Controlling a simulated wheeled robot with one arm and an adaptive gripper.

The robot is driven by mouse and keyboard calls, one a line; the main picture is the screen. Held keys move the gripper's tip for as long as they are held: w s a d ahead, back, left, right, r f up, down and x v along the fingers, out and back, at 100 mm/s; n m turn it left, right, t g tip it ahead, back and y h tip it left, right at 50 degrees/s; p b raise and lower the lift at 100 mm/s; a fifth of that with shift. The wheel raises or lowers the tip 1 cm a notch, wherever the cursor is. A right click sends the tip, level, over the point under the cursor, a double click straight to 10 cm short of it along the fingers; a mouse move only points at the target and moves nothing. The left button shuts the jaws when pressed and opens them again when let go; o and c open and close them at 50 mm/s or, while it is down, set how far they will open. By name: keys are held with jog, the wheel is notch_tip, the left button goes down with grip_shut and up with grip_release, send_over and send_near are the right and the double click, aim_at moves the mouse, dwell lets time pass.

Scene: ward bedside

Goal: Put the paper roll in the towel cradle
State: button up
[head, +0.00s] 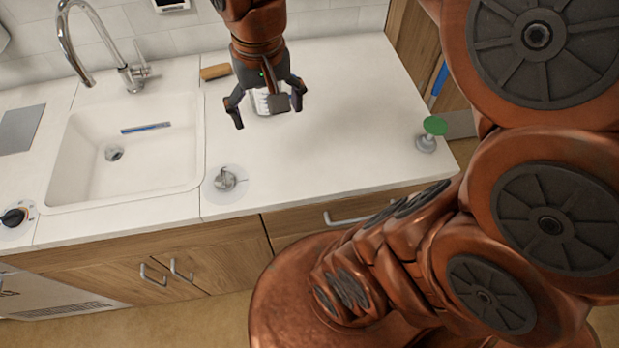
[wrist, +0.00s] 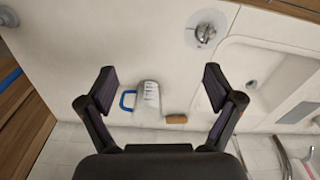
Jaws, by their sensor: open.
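I see no paper roll and no towel cradle that I can make out in either view. My gripper (head: 268,108) is open and empty above the white counter (head: 340,150), right of the sink. In the wrist view its two fingers (wrist: 160,75) are spread wide apart. A pale measuring jug (wrist: 147,101) with marks and a blue handle stands on the counter below. In the head view the jug (head: 261,102) is partly hidden behind my gripper.
A brown block (head: 215,72) lies beside the jug. The white sink (head: 75,165) with a tall tap (head: 133,77) is at left. A metal fitting (head: 225,180) sits near the front edge, and a green-topped knob (head: 433,127) at right. The counter's middle is clear.

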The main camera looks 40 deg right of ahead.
jog(key=s+f+n+g, duration=0.1)
jog(key=s+f, duration=0.3)
jog(key=s, duration=0.2)
jog(key=s+a+f+n+g, duration=0.1)
jog(key=s+f+n, duration=0.1)
jog(key=s+f, duration=0.2)
jog(key=s, duration=0.3)
jog(key=shift+a, duration=0.15)
jog(key=shift+c, duration=0.2)
